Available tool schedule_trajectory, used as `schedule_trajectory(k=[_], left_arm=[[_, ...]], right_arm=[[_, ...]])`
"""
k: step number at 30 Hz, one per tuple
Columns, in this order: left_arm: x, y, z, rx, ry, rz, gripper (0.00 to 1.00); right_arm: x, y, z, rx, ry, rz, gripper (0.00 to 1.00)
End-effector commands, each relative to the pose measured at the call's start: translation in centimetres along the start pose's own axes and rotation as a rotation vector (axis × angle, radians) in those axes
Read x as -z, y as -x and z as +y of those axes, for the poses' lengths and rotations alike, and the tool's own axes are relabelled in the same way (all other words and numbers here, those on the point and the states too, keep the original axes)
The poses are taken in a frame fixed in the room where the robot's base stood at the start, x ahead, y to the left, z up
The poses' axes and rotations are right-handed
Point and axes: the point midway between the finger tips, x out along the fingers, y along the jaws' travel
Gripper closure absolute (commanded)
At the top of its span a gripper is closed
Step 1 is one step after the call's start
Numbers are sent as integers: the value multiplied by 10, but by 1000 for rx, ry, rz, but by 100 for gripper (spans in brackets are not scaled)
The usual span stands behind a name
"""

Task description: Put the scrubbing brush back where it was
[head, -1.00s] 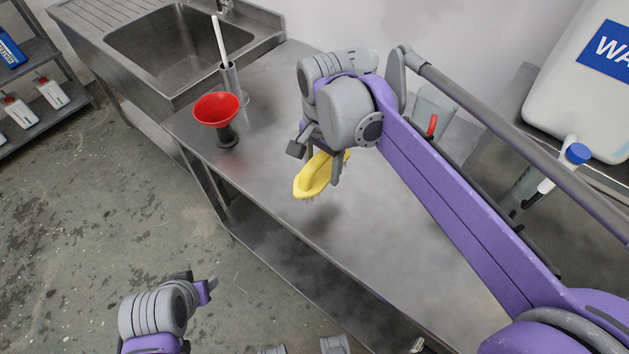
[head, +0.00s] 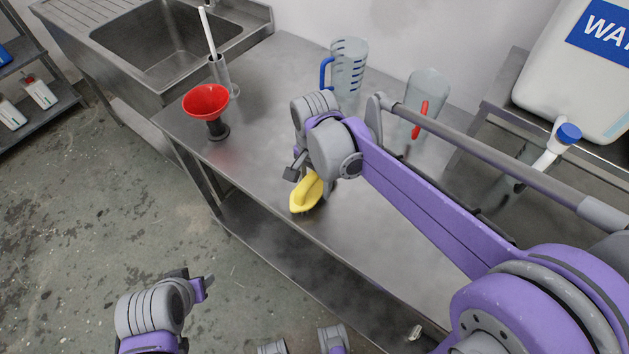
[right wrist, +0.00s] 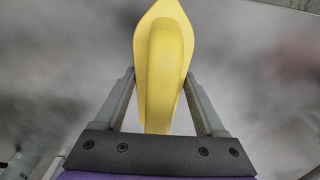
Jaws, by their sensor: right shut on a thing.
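The yellow scrubbing brush (head: 306,193) is held in my right gripper (head: 312,180), low at the front edge of the steel table (head: 380,232). In the right wrist view the brush (right wrist: 165,60) lies lengthwise between the two fingers of my right gripper (right wrist: 165,100), which close on its handle from both sides. Whether the bristles touch the table cannot be told. My left gripper (head: 200,285) is at the lower left, over the floor and away from the table; its fingers are not clear enough to judge.
A red funnel on a dark stand (head: 206,101) and a holder with a white-handled tool (head: 219,75) stand at the table's left end. A blue-handled jug (head: 347,68) and a red-handled jug (head: 425,95) stand behind my right arm. A sink (head: 165,35) lies at the back left.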

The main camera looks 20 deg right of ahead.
Motion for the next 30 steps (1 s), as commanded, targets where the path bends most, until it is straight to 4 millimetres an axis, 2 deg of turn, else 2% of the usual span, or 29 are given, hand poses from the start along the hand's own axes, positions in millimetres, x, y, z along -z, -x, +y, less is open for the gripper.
schedule_trajectory(k=[3,4,8,15,19,23,30], left_arm=[[-2,-3,0,0,0,-1,50],[-2,-2,0,0,0,-1,50],[-1,-2,0,0,0,-1,50],[-1,-1,0,0,0,-1,50],[1,1,0,0,0,1,50],[3,3,0,0,0,2,50],[6,8,0,0,0,5,50]], right_arm=[[0,-4,0,0,0,0,80],[0,-3,0,0,0,0,22],[0,-3,0,0,0,0,0],[0,-2,0,0,0,0,0],[0,8,0,0,0,0,0],[0,32,0,0,0,0,0],[0,84,0,0,0,0,0]])
